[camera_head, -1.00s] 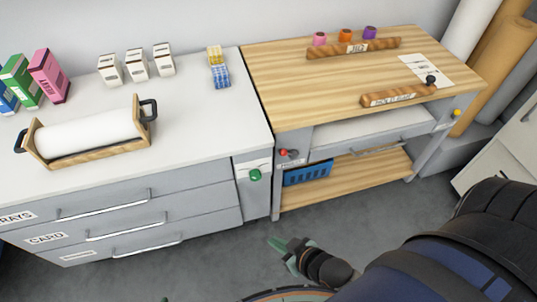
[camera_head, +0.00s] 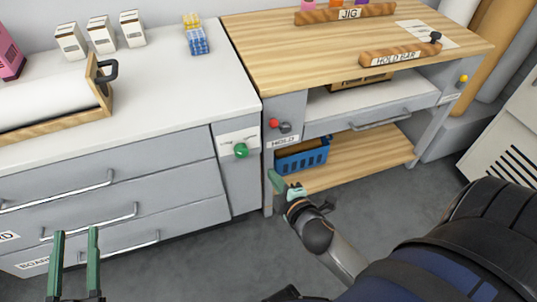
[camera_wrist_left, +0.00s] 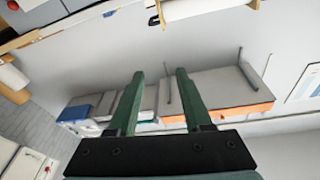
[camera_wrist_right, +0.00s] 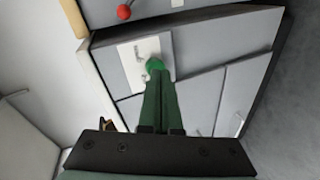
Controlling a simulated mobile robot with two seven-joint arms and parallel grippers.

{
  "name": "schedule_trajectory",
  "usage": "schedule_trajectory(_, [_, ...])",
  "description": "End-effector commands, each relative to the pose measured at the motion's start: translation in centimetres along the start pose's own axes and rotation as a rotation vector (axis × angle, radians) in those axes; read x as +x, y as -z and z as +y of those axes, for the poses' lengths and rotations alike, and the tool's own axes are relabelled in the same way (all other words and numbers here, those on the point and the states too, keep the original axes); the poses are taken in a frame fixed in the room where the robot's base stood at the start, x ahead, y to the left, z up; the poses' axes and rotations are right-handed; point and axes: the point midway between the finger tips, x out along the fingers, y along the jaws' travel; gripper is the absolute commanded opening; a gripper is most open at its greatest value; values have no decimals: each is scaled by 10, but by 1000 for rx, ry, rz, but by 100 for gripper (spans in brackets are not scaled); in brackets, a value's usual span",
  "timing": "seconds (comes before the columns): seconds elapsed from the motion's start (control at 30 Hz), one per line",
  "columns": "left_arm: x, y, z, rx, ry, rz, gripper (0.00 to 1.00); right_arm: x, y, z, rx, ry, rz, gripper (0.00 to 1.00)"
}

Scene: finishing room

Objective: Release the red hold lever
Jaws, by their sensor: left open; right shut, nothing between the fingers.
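The red hold lever (camera_head: 274,123) is a small red knob on a dark pivot on the left front leg of the wooden workbench, above a label reading HOLD. It also shows as a red ball at the top of the right wrist view (camera_wrist_right: 124,12). My right gripper (camera_head: 278,182) is shut and empty, below the lever and apart from it, in front of the bench leg. Its closed fingertips (camera_wrist_right: 155,75) overlap the green knob in the right wrist view; contact cannot be told. My left gripper (camera_head: 76,236) is open and empty, low at the left before the drawers.
A green knob (camera_head: 240,150) sits on a white plate on the drawer cabinet, left of the lever. A blue basket (camera_head: 302,156) stands on the bench's lower shelf. The hold bar (camera_head: 385,57) lies on the bench top. Grey floor (camera_head: 210,262) is free in front.

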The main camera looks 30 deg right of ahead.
Motion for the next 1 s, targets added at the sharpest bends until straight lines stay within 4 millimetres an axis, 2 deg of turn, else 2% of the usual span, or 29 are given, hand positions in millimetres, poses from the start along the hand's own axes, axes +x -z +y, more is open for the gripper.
schedule_trajectory(0.03, [-4, -7, 5, 22, -6, 85, 50, 16, -10, -14, -92, -52, -10, 0])
schedule_trajectory(0.1, [-8, 8, 9, 50, -15, 199, 50, 28, -17, -11, -229, -116, -33, 0])
schedule_trajectory(0.3, [-31, 44, 21, 113, -37, 468, 50, 47, -31, 0, -550, -260, -115, 0])
schedule_trajectory(0.4, [-41, 56, 26, 132, -46, 551, 50, 51, -34, 6, -651, -302, -149, 0])
schedule_trajectory(0.6, [-50, 69, 29, 146, -52, 620, 50, 52, -36, 14, -735, -334, -181, 0])
schedule_trajectory(1.0, [-50, 71, 28, 146, -52, 619, 50, 55, -36, 16, -735, -334, -180, 0])
